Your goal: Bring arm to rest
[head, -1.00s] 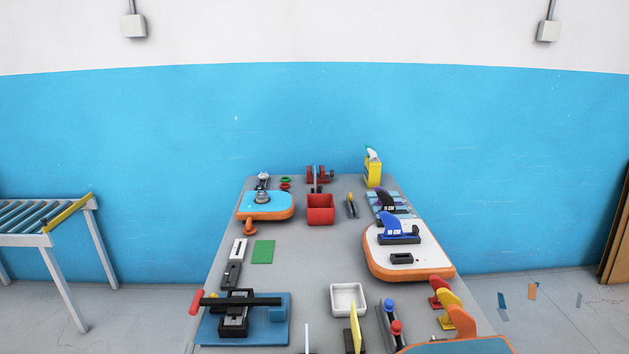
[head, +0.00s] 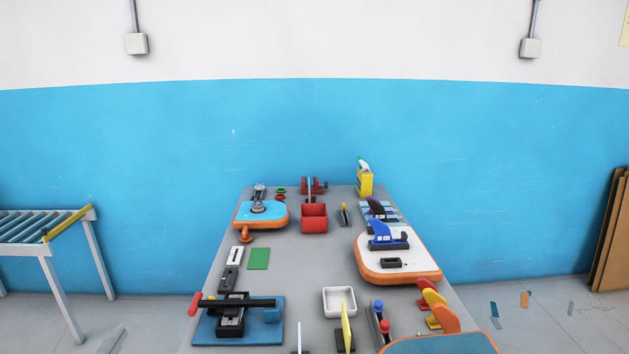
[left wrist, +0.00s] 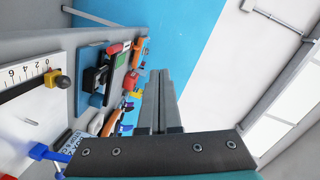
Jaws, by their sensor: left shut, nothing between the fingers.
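My left gripper (left wrist: 158,76) shows in the left wrist view, its two grey fingers together with nothing between them. It is apart from the table and its things, which appear sideways at the left of that view. I cannot make out either gripper in the head view. My right gripper shows in neither view.
The grey table (head: 300,280) carries a blue press board (head: 205,333), a red bin (head: 314,218), a white tray (head: 339,301), a white orange-edged board (head: 375,270) and a yellow bottle (head: 364,182). A roller conveyor (head: 45,228) stands left. Brown panels (head: 611,235) lean at right.

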